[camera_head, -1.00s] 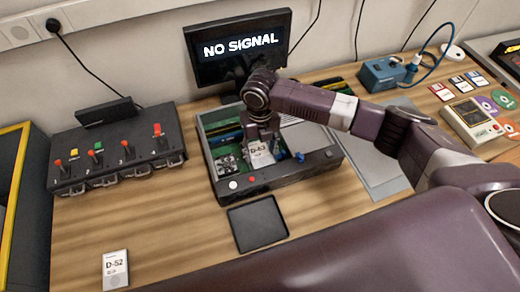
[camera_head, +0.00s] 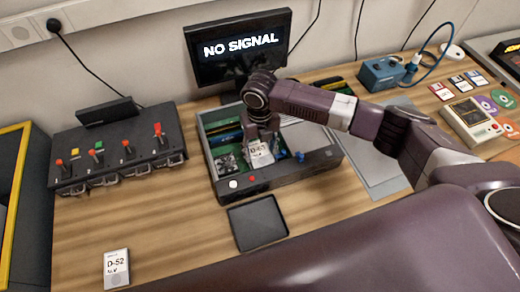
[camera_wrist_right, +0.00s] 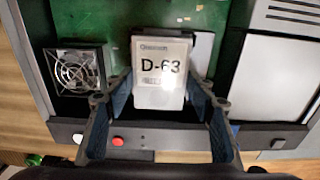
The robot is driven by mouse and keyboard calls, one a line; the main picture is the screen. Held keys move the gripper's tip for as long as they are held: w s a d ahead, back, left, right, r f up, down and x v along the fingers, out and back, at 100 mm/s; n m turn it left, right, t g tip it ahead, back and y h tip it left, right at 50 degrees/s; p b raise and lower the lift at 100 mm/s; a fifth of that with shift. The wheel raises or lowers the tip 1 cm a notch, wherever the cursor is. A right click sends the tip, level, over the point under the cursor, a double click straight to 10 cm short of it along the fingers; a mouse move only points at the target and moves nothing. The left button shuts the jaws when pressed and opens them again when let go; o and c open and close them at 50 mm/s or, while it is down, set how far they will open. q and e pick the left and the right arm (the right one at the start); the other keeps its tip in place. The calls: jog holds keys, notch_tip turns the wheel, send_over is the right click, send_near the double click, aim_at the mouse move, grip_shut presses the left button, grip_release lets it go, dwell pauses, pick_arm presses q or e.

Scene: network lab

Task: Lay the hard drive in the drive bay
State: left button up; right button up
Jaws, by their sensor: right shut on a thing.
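The hard drive (camera_head: 260,155), a pale block labelled D-63, is in my right gripper (camera_head: 262,143) over the open computer case (camera_head: 285,176). In the right wrist view the hard drive (camera_wrist_right: 160,72) shows label up between the two fingers of my right gripper (camera_wrist_right: 160,92), which is shut on it. A dark recess (camera_wrist_right: 168,115) shows just below the drive, near the case's front wall; I cannot tell whether the drive touches its floor. The drive and fingers hide much of the bay. My left gripper is not in view.
A fan (camera_wrist_right: 76,71) sits left of the drive, a light metal unit (camera_wrist_right: 282,55) right. Another drive, D-52 (camera_head: 116,266), lies on the table at front left. A black tray (camera_head: 257,223) lies before the case; a switch box (camera_head: 118,158) stands left, a monitor (camera_head: 238,48) behind.

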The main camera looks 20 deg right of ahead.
jog(key=shift+f, duration=0.4)
dwell(0.3)
jog(key=o, duration=1.4)
jog(key=shift+o, duration=0.3)
jog(key=shift+o, duration=0.8)
jog(key=shift+r, duration=0.15)
notch_tip(320, 180, up, 8)
jog(key=p, duration=0.7)
